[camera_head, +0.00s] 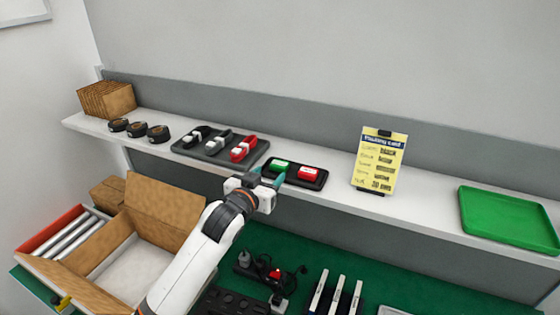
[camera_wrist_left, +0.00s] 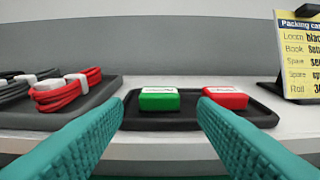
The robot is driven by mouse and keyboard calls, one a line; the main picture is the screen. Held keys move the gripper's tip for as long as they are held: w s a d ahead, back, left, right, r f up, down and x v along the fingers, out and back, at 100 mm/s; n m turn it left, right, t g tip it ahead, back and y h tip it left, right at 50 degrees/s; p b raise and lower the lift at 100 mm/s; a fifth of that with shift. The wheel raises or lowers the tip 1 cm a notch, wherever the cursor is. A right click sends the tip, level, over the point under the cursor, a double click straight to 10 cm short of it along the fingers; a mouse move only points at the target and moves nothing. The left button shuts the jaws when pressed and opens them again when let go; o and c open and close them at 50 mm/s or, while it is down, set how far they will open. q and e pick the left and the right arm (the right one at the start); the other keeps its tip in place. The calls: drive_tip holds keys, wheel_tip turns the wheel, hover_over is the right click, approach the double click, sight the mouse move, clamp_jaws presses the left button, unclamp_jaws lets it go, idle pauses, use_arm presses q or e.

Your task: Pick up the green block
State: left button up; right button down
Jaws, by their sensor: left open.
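The green block (camera_head: 280,165) lies with a pale label on top in a small black tray (camera_head: 318,184) on the shelf. A red block (camera_head: 309,174) sits to its right in the same tray. In the left wrist view the green block (camera_wrist_left: 159,100) is ahead, between the two teal fingers, with the red block (camera_wrist_left: 226,97) near the right finger's tip. My left gripper (camera_head: 264,178) is open and empty, just in front of the tray's left end. It touches neither block as far as I can see. My right gripper is not in view.
A dark tray with black, grey and red cable bundles (camera_head: 243,148) stands left of the small tray. A yellow packing card (camera_head: 379,161) stands to the right, then a green tray (camera_head: 508,216). An open cardboard box (camera_head: 167,212) and a green bench (camera_head: 401,292) lie below the shelf.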

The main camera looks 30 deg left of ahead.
sight(277, 166)
use_arm(q)
drive_tip(key=w+p, duration=0.2)
drive_tip(key=w, duration=0.1)
drive_tip(key=w+p, duration=0.1)
drive_tip(key=w, duration=0.1)
drive_tip(key=shift+w+a+f, duration=0.15)
drive_tip(key=shift+a+f, duration=0.05)
drive_tip(key=shift+f, duration=0.05)
drive_tip(key=shift+w+f, duration=0.3)
drive_tip(key=shift+w, duration=0.25)
drive_tip(key=shift+s, duration=0.1)
drive_tip(key=shift+c, duration=0.7)
drive_tip(key=c, duration=0.6)
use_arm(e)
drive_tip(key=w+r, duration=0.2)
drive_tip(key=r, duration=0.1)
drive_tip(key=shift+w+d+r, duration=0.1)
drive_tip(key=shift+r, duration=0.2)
